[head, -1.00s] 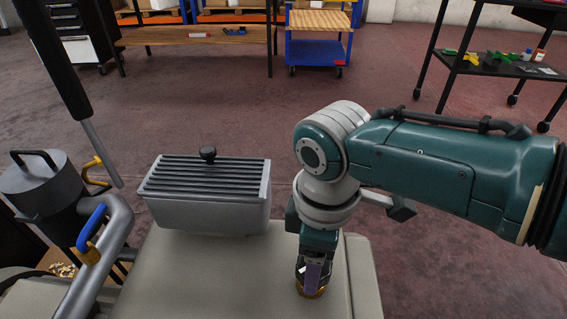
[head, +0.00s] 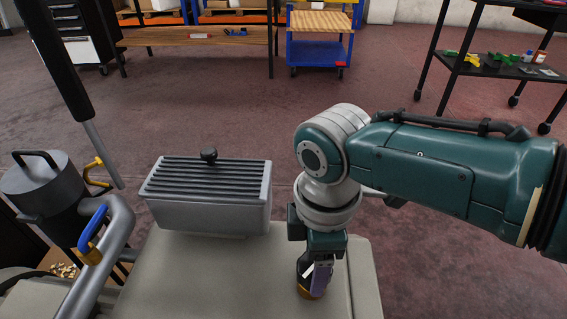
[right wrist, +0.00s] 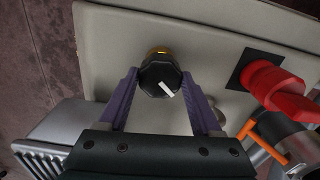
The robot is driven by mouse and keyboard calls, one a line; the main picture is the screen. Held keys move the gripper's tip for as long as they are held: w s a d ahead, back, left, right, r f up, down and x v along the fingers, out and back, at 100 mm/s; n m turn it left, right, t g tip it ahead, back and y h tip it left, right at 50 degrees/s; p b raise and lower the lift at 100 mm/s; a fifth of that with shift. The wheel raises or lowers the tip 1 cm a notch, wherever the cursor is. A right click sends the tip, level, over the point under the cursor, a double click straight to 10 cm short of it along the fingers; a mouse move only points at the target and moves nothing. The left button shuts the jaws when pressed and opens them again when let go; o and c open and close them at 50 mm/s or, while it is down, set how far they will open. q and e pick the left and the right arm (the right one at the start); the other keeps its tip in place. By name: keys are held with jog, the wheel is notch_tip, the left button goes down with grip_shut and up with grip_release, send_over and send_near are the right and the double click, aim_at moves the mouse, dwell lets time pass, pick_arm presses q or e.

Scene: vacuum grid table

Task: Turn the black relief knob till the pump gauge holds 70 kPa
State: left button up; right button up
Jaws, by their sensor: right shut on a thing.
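The black relief knob (right wrist: 159,77) has faceted sides, a white pointer mark and a brass-coloured base (right wrist: 157,52). In the right wrist view it sits between the two purple fingers of my right gripper (right wrist: 161,88), which is shut on it. In the head view my right gripper (head: 314,280) points down at the near right part of the beige top. There the knob is mostly hidden, with a brass-coloured edge (head: 308,293) showing beneath the fingers. No pump gauge can be made out in either view. My left gripper is not in view.
A grey box with a ribbed lid (head: 208,205) stands left of my right gripper on the beige top (head: 190,270). A red handle (right wrist: 275,84) and an orange lever (right wrist: 263,141) lie right of the knob in the wrist view. Blue-handled pipework (head: 92,228) is at left.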

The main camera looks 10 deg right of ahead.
jog(key=o, duration=1.4)
notch_tip(320, 180, up, 9)
jog(key=p, duration=0.5)
jog(key=shift+r, duration=0.45)
